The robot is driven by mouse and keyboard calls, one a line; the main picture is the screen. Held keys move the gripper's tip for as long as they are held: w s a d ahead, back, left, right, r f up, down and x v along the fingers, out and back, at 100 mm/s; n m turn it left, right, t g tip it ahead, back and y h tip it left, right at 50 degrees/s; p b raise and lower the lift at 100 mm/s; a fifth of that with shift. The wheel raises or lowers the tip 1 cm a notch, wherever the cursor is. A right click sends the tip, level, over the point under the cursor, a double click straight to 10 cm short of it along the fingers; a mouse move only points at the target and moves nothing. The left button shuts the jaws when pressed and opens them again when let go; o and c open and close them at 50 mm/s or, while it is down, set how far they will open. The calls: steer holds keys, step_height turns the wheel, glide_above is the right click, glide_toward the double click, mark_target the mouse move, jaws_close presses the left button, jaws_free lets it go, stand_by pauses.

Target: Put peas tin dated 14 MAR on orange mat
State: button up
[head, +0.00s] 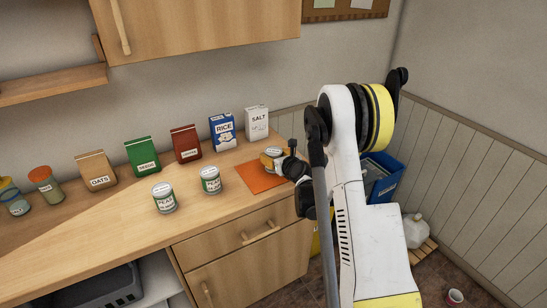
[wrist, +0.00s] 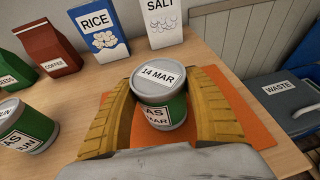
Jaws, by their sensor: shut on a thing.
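The peas tin dated 14 MAR (wrist: 163,84) is green with a pale lid and stands upright between the yellow fingers of my gripper (wrist: 165,108). My gripper is shut on it. The orange mat (wrist: 258,142) lies below the tin and fingers; I cannot tell whether the tin's base touches it. In the head view my gripper (head: 274,158) is over the back part of the orange mat (head: 258,182), and the held tin is partly hidden. Two other peas tins, the left one (head: 163,199) and the right one (head: 211,180), stand on the counter left of the mat.
A rice box (head: 222,133) and salt box (head: 257,123) stand behind the mat. Coffee (head: 186,144), green (head: 142,156) and oats (head: 97,171) packs line the back. A blue waste bin (head: 383,180) is beyond the counter's right end. The front counter is clear.

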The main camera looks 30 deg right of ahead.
steer(key=shift+f, duration=0.15)
steer(key=o, duration=1.4)
